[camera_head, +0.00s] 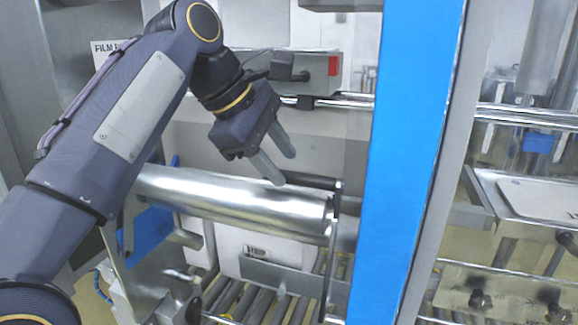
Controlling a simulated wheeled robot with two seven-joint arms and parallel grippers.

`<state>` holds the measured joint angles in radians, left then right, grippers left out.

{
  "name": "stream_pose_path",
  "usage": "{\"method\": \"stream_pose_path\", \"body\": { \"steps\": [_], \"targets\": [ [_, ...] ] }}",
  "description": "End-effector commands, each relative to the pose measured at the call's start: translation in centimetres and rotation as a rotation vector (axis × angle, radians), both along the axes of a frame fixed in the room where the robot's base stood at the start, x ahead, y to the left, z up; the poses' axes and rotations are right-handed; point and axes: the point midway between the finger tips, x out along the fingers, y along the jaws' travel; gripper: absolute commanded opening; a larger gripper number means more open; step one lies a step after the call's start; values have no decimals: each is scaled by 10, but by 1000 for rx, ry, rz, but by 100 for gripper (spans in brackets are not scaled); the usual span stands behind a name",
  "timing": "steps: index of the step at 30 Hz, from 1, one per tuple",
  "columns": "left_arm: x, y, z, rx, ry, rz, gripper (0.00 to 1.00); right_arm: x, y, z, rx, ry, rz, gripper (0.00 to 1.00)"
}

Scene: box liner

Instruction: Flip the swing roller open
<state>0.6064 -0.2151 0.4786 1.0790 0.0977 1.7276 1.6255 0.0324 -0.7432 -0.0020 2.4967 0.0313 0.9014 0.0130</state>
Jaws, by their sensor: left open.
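The swing roller (235,203) is a shiny metal cylinder lying across the opening, held between side plates. My left gripper (281,169) is above its right half, with fingers pointing down and to the right. The fingers are apart with nothing between them. The nearer fingertip is close to the roller's upper edge; I cannot tell whether it touches. A thin dark bar (309,180) lies just behind the roller's right end. My right gripper is not in view.
A blue upright post (407,150) stands right of the roller. A horizontal metal rod (340,101) and a grey block with a red end (317,75) are behind the gripper. Below are a white box (236,245) and conveyor rollers (262,305).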

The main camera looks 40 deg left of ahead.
Motion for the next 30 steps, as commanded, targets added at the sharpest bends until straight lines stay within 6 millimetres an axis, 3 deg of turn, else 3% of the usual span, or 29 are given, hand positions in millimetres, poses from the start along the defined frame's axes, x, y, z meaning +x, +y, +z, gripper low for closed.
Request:
{"method": "stream_pose_path", "body": {
  "steps": [6,15,24,30],
  "targets": [
    [11,-6,-18,-1,0,0,41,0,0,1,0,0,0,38],
    [12,-6,-20,0,-1,-1,41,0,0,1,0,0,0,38],
    [12,-6,-20,0,-1,-1,2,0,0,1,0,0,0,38],
    [12,-6,-20,0,-1,-1,0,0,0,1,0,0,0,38]
  ]
}}
